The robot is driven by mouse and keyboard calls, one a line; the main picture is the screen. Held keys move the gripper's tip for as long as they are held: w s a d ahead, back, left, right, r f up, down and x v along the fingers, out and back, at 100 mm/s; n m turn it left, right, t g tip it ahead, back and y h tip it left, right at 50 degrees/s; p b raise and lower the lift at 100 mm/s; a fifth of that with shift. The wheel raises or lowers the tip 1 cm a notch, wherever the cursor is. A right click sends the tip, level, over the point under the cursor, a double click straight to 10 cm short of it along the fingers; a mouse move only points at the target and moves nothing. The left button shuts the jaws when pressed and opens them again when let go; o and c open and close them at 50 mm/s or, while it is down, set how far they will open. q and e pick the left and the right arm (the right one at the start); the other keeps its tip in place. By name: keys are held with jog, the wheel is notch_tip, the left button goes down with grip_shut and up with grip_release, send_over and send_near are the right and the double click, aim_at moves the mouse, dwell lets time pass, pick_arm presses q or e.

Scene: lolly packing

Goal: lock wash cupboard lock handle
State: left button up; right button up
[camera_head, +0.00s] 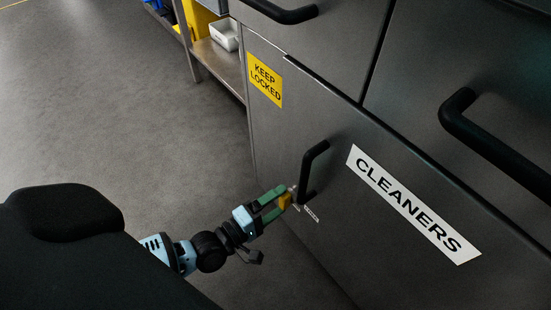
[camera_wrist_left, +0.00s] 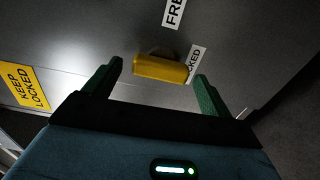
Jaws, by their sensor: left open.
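The wash cupboard door (camera_head: 330,240) is dark grey, with a black bar handle (camera_head: 313,170) and a white CLEANERS label (camera_head: 410,205). It looks shut. A small yellow lock handle (camera_head: 286,200) sits on the door near the lower end of the bar. My left gripper (camera_head: 277,203) is at the lock handle, its green fingers reaching toward the door. In the left wrist view the yellow lock handle (camera_wrist_left: 160,68) lies crosswise between and just beyond the open fingers (camera_wrist_left: 158,82), apart from both.
A yellow KEEP LOCKED sign (camera_head: 265,80) is on the door's upper left. Other fronts with black handles (camera_head: 495,140) are above and to the right. A shelf unit (camera_head: 215,62) with a white bin (camera_head: 224,35) stands behind. The grey floor (camera_head: 120,120) at left is clear.

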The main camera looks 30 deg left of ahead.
pick_arm(q)
jog(key=shift+s+a, duration=0.1)
jog(key=shift+s, duration=0.15)
jog(key=p+v, duration=0.1)
jog(key=v, duration=0.6)
jog(key=shift+s+p, duration=0.15)
jog(key=shift+p, duration=0.25)
